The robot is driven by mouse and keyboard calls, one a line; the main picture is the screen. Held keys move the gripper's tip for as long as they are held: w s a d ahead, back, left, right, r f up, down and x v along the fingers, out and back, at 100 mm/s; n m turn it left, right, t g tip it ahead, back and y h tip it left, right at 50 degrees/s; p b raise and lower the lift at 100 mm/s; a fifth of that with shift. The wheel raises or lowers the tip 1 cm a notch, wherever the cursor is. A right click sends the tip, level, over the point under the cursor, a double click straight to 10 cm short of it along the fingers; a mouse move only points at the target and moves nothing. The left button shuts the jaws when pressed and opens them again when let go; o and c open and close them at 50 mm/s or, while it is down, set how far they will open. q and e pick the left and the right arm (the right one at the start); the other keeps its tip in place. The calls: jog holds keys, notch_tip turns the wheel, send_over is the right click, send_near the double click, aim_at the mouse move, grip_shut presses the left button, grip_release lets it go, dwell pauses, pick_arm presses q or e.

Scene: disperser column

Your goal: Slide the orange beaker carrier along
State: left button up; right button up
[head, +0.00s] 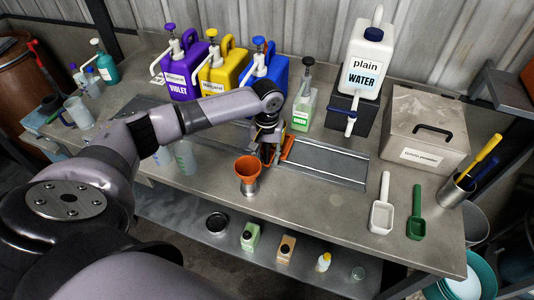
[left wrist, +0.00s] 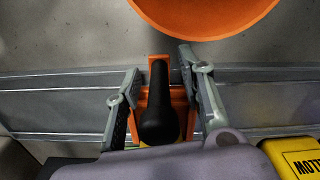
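The orange beaker carrier (head: 287,147) sits on the metal rail track (head: 318,163) on the bench, partly hidden by my left gripper (head: 268,148). In the left wrist view the carrier (left wrist: 178,98) shows under a black upright handle (left wrist: 159,112). My left gripper (left wrist: 160,72) has one finger on each side of this handle. Gaps show between the handle and both fingers, so it is open around it. No beaker can be made out on the carrier. My right gripper is not in view.
An orange funnel (head: 247,168) stands just in front of the track. Violet (head: 183,72), yellow (head: 222,72) and blue (head: 266,72) pump jugs and a green bottle (head: 303,108) stand behind it. The track right of the carrier is clear. A metal box (head: 425,130) stands further right.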

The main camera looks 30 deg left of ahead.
pick_arm(q)
jog(key=shift+f, duration=0.2)
grip_shut()
dwell(0.4)
dwell(0.4)
